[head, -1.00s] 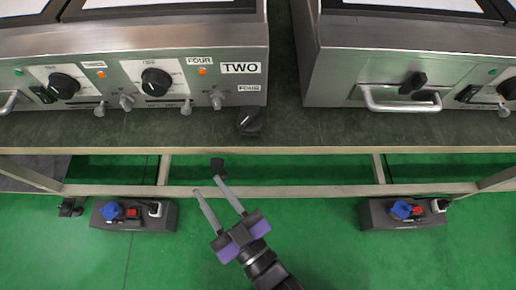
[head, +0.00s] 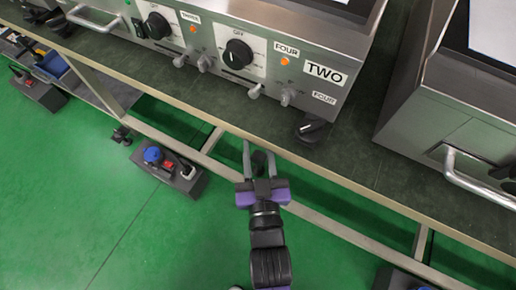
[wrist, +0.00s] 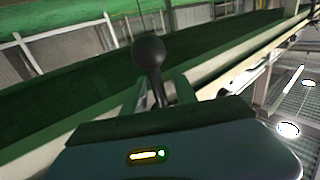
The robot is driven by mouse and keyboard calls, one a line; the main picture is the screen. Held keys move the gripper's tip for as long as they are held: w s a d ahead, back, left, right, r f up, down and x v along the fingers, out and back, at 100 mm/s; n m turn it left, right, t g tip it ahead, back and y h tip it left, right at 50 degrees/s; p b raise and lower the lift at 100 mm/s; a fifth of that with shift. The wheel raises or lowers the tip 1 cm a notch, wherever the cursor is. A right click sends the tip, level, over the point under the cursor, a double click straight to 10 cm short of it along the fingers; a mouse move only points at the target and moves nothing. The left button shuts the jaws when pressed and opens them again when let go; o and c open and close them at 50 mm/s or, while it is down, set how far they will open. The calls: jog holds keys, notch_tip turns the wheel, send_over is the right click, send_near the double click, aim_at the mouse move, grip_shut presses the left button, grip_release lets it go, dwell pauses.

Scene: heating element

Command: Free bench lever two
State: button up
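A black ball-ended lever (head: 259,160) stands out below the bench's front edge, under the unit labelled TWO (head: 325,73). In the wrist view its round knob (wrist: 148,52) and thin stalk are clear. My gripper (head: 259,148) is open, with one finger on each side of the lever. In the wrist view gaps show between the stalk and both fingers, so I see no grip on it. The lever's base is hidden behind my gripper body in the wrist view.
The bench rail (head: 330,225) runs below the edge. Green floor (head: 110,225) is clear in front.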

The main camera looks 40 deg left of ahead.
jog(key=shift+a, duration=0.1)
grip_shut()
dwell(1.4)
